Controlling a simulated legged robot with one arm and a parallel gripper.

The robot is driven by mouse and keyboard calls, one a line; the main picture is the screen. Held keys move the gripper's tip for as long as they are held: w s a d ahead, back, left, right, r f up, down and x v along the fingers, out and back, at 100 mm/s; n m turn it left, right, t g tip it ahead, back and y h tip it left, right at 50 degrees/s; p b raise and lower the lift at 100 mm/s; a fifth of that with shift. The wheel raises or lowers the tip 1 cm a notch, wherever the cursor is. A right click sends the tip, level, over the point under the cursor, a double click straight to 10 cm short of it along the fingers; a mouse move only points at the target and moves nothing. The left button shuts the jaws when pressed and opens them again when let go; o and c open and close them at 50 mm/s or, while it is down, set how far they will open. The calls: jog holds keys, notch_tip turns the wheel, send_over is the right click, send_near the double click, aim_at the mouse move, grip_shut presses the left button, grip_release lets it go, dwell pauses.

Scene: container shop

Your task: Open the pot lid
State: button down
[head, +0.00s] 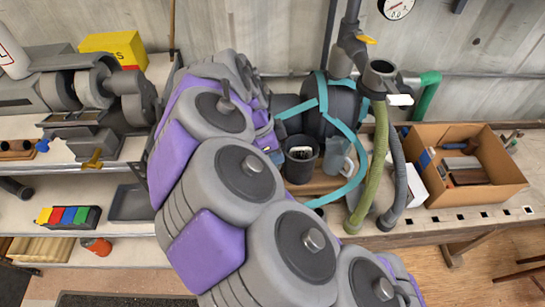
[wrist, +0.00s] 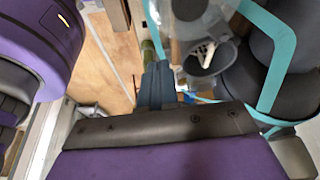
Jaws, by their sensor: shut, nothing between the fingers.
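A dark grey round pot (head: 302,173) stands on the workbench in the head view, with its dark top facing up. It seems to show in the wrist view as a dark round vessel (wrist: 208,75) with pale pieces in its mouth. I cannot make out a separate lid on it. My gripper (wrist: 158,88) shows in the wrist view with its blue-grey fingers together and empty, left of the vessel and apart from it in the picture. In the head view my arm mostly hides the gripper, left of the pot.
A translucent jug (head: 338,160) stands just right of the pot. A large dark drum with teal straps (head: 335,108) is behind them. Green and grey hoses (head: 378,170) hang to the right. An open cardboard box (head: 500,197) is on the bench at right. Machine shelves (head: 75,165) are at left.

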jog(key=w+p+v, duration=0.1)
jog(key=w+v, duration=0.1)
jog(key=v, duration=0.5)
jog(key=shift+r, duration=0.5)
jog(key=s+d+r+n+g+y, duration=0.2)
jog(key=s+d+r+n+y, duration=0.15)
jog(key=s+d, duration=0.85)
jog(key=s+d+f+n, duration=0.1)
jog(key=s+f+n, duration=0.3)
jog(key=s+n, duration=0.2)
jog(key=s+d+f+n+b, duration=0.1)
jog(key=s+f+n, duration=0.3)
jog(key=s+n, duration=0.3)
jog(key=shift+s+f, duration=0.35)
jog(key=shift+s, duration=1.4)
jog(key=shift+y, duration=0.25)
